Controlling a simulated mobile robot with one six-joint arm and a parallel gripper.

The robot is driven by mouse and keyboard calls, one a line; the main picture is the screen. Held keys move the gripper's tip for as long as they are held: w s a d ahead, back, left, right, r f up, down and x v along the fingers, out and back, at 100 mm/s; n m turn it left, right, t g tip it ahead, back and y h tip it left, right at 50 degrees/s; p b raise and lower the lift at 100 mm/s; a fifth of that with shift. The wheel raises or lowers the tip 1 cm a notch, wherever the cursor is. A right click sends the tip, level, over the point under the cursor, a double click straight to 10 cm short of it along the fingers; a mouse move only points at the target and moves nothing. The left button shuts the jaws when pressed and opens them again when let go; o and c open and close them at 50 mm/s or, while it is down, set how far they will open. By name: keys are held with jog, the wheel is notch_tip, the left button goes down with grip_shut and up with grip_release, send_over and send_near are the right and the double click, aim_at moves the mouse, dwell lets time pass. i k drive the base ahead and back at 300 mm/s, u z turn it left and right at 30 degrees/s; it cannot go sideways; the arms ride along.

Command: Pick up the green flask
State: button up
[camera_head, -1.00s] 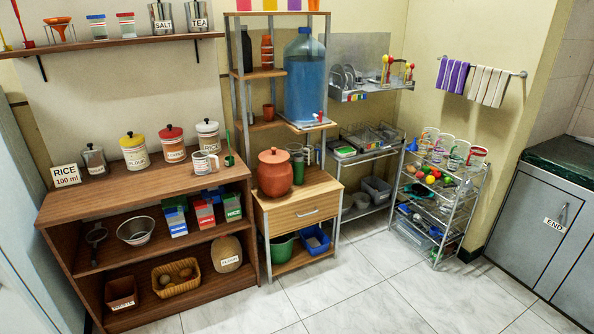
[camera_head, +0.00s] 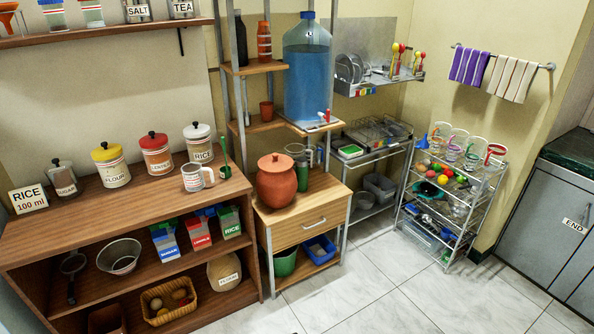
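A dark green upright vessel (camera_head: 302,175), which looks like the green flask, stands on the small wooden cabinet (camera_head: 325,190). It is just right of and behind the lidded clay pot (camera_head: 277,183), which stands very close to it. A grey-green cup-like item (camera_head: 310,156) is close by it, and I cannot make out its exact shape. My gripper and arm are not in view.
A blue water container (camera_head: 307,75) with a red tap stands on the shelf above the cabinet. A wooden counter (camera_head: 120,210) with labelled canisters is on the left. A wire cart (camera_head: 450,205) is on the right. Tiled floor (camera_head: 385,290) in front is clear.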

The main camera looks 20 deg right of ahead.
aim_at(302, 168)
jog(key=u, duration=0.1)
jog(key=i, duration=0.9)
jog(key=u, duration=0.3)
